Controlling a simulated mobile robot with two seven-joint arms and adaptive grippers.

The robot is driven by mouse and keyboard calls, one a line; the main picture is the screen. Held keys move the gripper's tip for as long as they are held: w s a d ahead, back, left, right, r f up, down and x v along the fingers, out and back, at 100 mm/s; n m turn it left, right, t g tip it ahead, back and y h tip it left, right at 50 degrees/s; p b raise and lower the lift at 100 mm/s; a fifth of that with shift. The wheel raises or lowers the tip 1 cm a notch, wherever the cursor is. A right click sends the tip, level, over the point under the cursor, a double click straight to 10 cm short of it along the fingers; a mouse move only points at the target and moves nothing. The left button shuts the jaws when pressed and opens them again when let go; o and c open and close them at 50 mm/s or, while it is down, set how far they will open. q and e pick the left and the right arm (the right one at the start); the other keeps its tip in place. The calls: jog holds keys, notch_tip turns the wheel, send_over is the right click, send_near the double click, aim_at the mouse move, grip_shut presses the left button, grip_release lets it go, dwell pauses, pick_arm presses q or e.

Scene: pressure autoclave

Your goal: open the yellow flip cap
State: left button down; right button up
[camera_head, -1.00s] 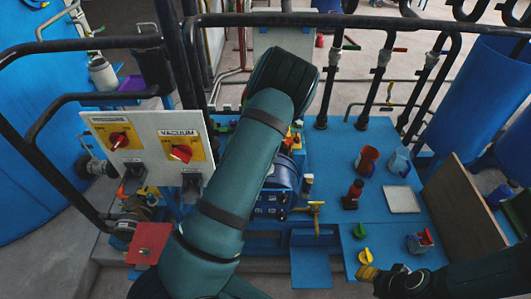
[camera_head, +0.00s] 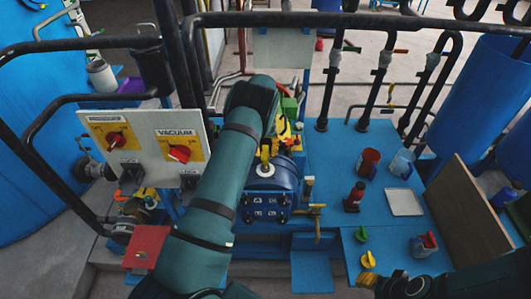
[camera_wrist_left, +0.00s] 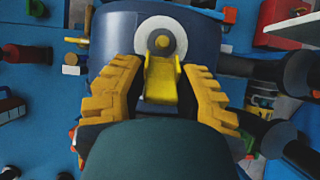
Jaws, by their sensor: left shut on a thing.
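The yellow flip cap (camera_head: 265,153) is a narrow yellow flap at the pale round disc on top of the blue vessel (camera_head: 277,178). In the left wrist view the flap (camera_wrist_left: 162,80) lies between my left gripper's yellow ridged fingers (camera_wrist_left: 162,92), just below a white ring with a grey centre. My left gripper (camera_head: 284,130) is shut on the flap; its arm covers part of it in the head view.
A panel with red knobs (camera_head: 150,148) stands left of my arm. Black pipe rails (camera_head: 330,20) cross behind.

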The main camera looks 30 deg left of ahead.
pick_arm(q)
jog(key=shift+s+f, duration=0.1)
jog(key=shift+f, duration=0.05)
jog(key=c, duration=0.7)
grip_release()
jog(key=shift+c, duration=0.2)
jog(key=shift+r, duration=0.2)
jog(key=v, duration=1.1)
jog(key=shift+r, duration=0.3)
jog(key=shift+a, duration=0.15)
